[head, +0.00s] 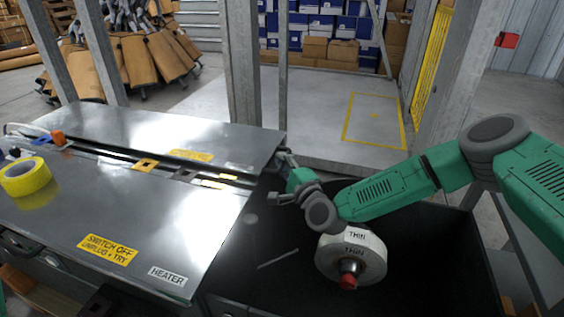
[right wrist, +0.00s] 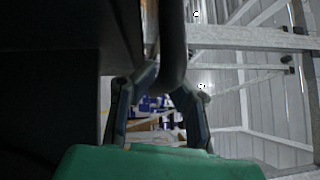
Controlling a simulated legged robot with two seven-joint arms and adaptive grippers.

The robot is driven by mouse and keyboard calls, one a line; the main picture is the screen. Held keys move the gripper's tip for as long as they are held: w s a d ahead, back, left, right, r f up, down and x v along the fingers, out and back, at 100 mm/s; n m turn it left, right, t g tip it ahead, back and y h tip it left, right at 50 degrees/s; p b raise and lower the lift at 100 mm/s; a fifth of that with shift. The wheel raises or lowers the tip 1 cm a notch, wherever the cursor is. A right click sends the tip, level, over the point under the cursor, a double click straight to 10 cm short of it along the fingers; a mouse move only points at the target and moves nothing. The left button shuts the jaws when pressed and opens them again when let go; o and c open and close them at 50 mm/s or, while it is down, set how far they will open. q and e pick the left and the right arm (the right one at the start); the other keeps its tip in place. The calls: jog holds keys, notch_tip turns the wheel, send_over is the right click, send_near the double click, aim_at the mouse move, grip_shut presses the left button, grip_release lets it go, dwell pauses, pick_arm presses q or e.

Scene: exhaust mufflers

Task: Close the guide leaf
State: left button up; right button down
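The guide leaf appears to be the long steel panel (head: 150,132) at the back of the bench in the head view; I cannot be sure of this. A dark slot separates it from the front steel top (head: 130,215). My right gripper (head: 284,172) is at the right end of this panel. In the right wrist view, a dark rounded bar (right wrist: 173,45) comes down between the fingertips of my right gripper (right wrist: 167,82). The fingers converge on it and look shut on it. How the bar joins the panel is hidden. My left gripper is not in view.
A yellow tape roll (head: 26,177) lies on the front top at left. A dark bin (head: 425,245) stands right of the bench, holding a white roll marked THIN (head: 352,255) beneath my right arm. Steel posts (head: 242,65) rise behind.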

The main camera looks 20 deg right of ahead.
jog(key=shift+d+f, duration=0.1)
jog(key=shift+d, duration=0.1)
jog(key=shift+d+f, duration=0.1)
jog(key=shift+f, duration=0.05)
jog(key=f+b, duration=0.1)
jog(key=b, duration=0.2)
jog(key=shift+f+n+t, duration=0.15)
jog(key=shift+n+t, duration=0.15)
jog(key=shift+t, duration=0.1)
jog(key=shift+d+f, duration=0.1)
jog(key=c, duration=1.6)
grip_release()
jog(key=shift+d, duration=0.1)
jog(key=shift+o, duration=0.2)
jog(key=v, duration=1.2)
jog(key=shift+d, duration=0.25)
